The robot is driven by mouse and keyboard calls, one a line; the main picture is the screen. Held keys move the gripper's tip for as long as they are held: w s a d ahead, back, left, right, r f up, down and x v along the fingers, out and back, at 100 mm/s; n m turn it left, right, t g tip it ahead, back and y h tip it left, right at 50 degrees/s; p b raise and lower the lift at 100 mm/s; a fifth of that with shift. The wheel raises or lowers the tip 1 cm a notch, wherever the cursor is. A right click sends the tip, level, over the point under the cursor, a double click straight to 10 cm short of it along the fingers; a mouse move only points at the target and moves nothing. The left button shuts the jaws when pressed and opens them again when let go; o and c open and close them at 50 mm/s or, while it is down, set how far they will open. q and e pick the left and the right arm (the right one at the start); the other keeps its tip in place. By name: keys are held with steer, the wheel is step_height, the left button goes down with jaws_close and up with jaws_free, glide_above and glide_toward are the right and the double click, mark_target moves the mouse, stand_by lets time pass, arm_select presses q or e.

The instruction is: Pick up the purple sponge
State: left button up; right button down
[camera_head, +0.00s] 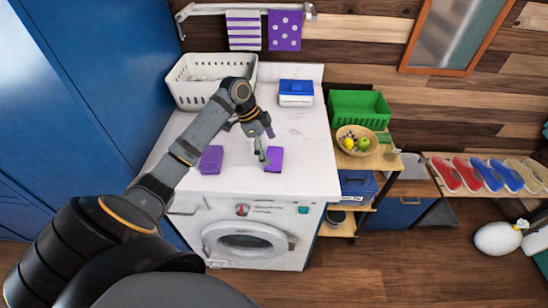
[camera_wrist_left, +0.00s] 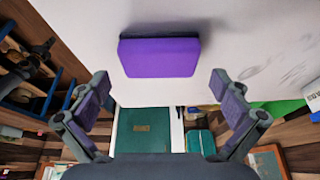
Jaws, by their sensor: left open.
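Two purple sponges lie on the white countertop (camera_head: 185,187) above the washing machine. One purple sponge (camera_head: 211,160) is on the left, and another purple sponge (camera_head: 275,157) is on the right, near the front edge. My left gripper (camera_head: 265,146) is open and empty, right beside the right sponge in the head view. In the left wrist view a purple sponge (camera_wrist_left: 160,57) with a dark side lies ahead of the open fingers of my left gripper (camera_wrist_left: 161,85), centred and not between them. My right gripper is not in view.
A white basket (camera_head: 185,95) and a blue-lidded box (camera_head: 296,93) stand at the back of the counter. A green crate (camera_head: 359,108) and a fruit bowl (camera_head: 357,140) are on the shelf at right. The counter around the sponges is clear.

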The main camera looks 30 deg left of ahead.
mark_target(274, 156)
arm_select(q)
steer(key=x, duration=0.2)
steer(key=shift+d+f, duration=0.2)
steer(key=shift+f, duration=0.15)
steer(key=shift+w+f, duration=0.1)
steer(key=shift+f, duration=0.25)
steer(key=shift+c, duration=0.8)
steer(key=c, duration=0.5)
steer(key=shift+c, duration=0.2)
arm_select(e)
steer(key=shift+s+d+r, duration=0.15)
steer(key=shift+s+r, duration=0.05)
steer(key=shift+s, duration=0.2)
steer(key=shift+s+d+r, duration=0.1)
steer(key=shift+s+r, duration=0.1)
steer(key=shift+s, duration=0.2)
arm_select(q)
steer(key=shift+r, duration=0.1)
